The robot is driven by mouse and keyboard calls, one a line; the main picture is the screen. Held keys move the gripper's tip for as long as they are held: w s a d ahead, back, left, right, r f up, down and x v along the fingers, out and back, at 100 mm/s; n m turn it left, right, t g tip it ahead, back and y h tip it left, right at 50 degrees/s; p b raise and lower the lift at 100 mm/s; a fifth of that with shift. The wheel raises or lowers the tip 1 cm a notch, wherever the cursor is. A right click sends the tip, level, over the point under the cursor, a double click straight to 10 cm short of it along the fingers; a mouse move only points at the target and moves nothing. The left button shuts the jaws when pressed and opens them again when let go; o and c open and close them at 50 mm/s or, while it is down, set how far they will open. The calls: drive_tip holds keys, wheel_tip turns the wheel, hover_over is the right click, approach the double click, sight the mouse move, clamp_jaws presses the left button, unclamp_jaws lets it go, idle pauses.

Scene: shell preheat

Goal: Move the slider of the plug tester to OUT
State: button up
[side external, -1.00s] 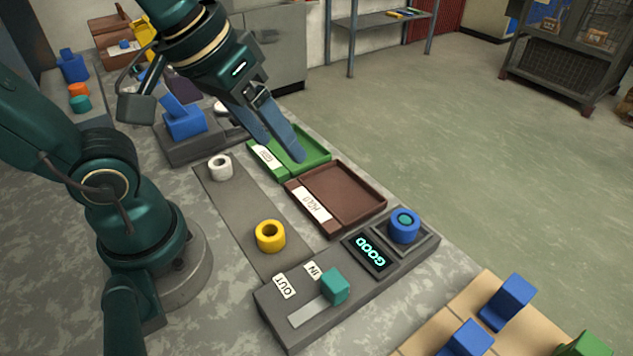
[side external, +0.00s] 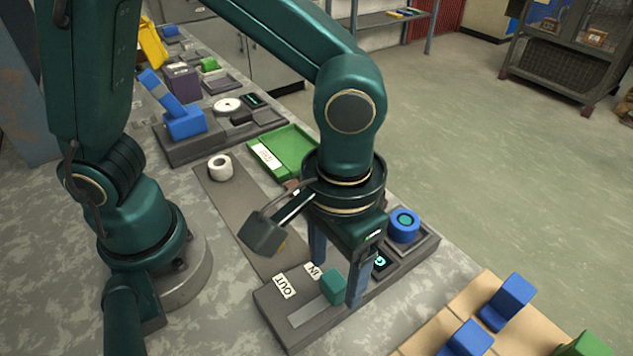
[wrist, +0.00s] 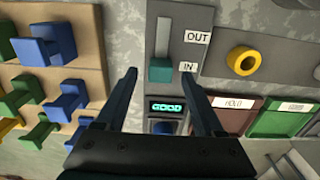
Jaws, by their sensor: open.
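The plug tester (side external: 290,335) is a dark grey box with a light slot and OUT and IN labels. Its teal slider (side external: 333,288) stands at the IN end of the slot; it also shows in the wrist view (wrist: 160,70). The display (wrist: 167,107) reads GOOD. A blue ring with a teal centre (side external: 404,225) sits in the tester's socket. My gripper (side external: 337,283) is open, pointing down, with its fingers on either side of the slider in the side view. In the wrist view my gripper (wrist: 162,85) spans the slider, with nothing visibly clamped.
The green tray (side external: 292,148) and the brown HOLD tray (wrist: 232,115) are nearby. A tan board (side external: 415,342) holds several coloured blocks.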

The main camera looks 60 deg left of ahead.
drive_tip(key=shift+f, duration=1.25)
clamp_jaws()
idle(0.5)
